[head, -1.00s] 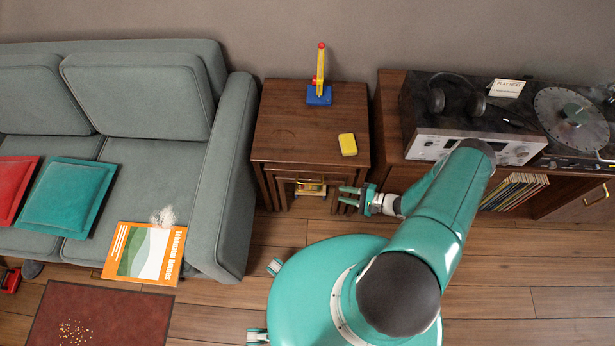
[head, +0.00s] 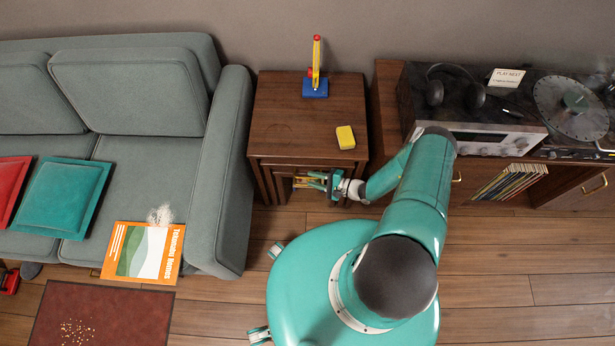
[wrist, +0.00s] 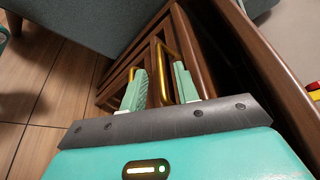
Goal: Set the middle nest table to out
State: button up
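The nest of dark wooden tables stands between the sofa and the record cabinet. The largest table (head: 290,125) is on the outside, and the smaller ones sit nested under its front edge. The middle nest table (head: 262,180) shows only as a front edge and legs, and the rest is hidden beneath the top. A brass handle (wrist: 162,62) is at the front of the nest; I cannot tell for sure which table carries it. My gripper (head: 310,181) is at the nest's front. In the wrist view, its open fingers (wrist: 158,88) stand apart on either side of the brass bar.
A blue-based toy with a yellow post (head: 316,85) and a yellow sponge-like block (head: 345,137) rest on the tabletop. The sofa arm (head: 226,170) is close on the left, the record cabinet (head: 388,115) on the right. Wooden floor (head: 285,222) in front is clear.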

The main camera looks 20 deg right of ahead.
aim_at(308, 178)
jog(key=shift+x, duration=1.6)
grip_shut()
jog(key=shift+s, duration=0.15)
